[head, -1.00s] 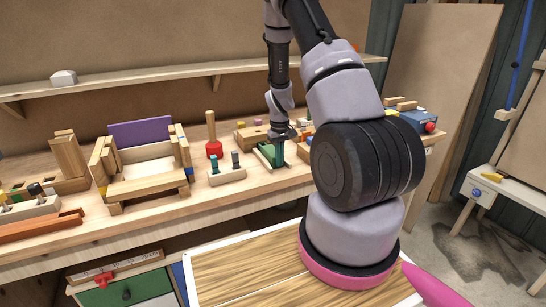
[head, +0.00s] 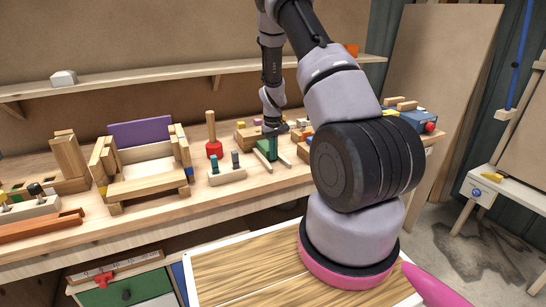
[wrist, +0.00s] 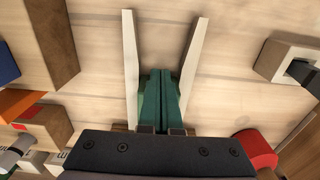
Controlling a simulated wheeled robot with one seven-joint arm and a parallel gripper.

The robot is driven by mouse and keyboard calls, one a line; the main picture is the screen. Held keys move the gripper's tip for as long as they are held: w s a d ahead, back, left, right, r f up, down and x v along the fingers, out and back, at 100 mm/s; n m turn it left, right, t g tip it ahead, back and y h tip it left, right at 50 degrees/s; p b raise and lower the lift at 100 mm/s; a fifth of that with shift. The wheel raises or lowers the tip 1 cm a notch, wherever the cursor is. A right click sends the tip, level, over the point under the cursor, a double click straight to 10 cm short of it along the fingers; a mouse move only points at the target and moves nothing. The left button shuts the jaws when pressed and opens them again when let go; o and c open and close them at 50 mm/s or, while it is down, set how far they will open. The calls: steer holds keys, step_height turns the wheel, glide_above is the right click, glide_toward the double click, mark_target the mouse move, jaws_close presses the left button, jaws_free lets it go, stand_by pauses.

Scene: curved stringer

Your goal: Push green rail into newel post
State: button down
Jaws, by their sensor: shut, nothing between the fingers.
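My gripper (head: 272,128) is low over the workbench, shut, with nothing visible between its fingers. The green piece lies between two pale strips (wrist: 130,65) that spread forward on the bench. I cannot tell which part is the newel post; the dark gripper body hides the near end.
A wooden frame with a purple panel (head: 140,133) is farther left. Wooden blocks (head: 248,133) crowd behind. Bare bench lies beyond the pale strips in the wrist view.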

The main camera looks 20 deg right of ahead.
steer(key=shift+s+r, duration=0.1)
steer(key=shift+s, duration=1.45)
step_height(320, 180, up, 7)
steer(key=shift+d, duration=0.1)
steer(key=s+a+r+m+t, duration=0.1)
steer(key=s+a+r, duration=0.15)
steer(key=r, duration=0.55)
steer(key=s+a+r+m+t+y, duration=0.1)
steer(key=s+a+r, duration=0.15)
steer(key=r, duration=0.55)
steer(key=s+a+r+t, duration=0.1)
steer(key=s+a+r, duration=0.15)
steer(key=r, duration=0.55)
steer(key=s+a+r+m+t, duration=0.1)
steer(key=s+a+r, duration=0.1)
steer(key=s, duration=0.4)
steer(key=s+a+r+t, duration=0.1)
steer(key=s+r, duration=0.4)
steer(key=s, duration=0.2)
steer(key=s+a+r+m+t+y, duration=0.1)
steer(key=s+a+r+t, duration=0.1)
steer(key=s+r, duration=0.2)
steer(key=s, duration=0.3)
steer(key=shift+a+m, duration=0.3)
steer(key=shift+a, duration=0.05)
